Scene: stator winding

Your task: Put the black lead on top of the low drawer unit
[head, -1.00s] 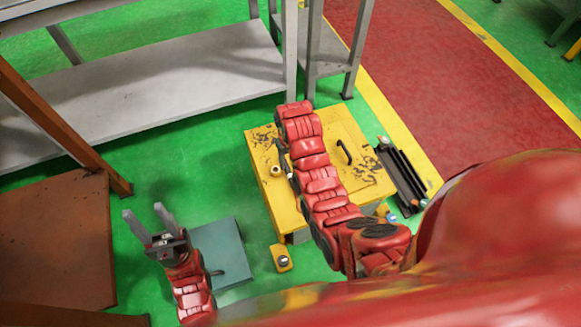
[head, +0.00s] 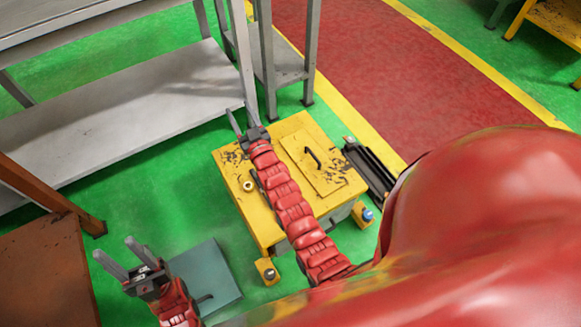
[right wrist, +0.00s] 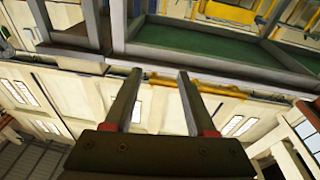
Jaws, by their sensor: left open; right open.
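A low yellow unit (head: 222,172) with worn paint stands on the floor in the middle of the head view; it looks like the low drawer unit, though I see no drawer fronts. A black handle and a small brass ring lie on its top. I cannot make out the black lead in either view. My right gripper (head: 241,110) is open and empty, above the unit's far left edge; it also shows in the right wrist view (right wrist: 156,95), with nothing between its fingers. My left gripper (head: 115,250) is open and empty, left of the unit.
A grey metal shelf (head: 130,110) stands at the back left. A teal box (head: 207,272) is on the green floor beside my left gripper. A black ridged object (head: 370,172) lies right of the yellow unit. A brown table (head: 40,265) is at the left.

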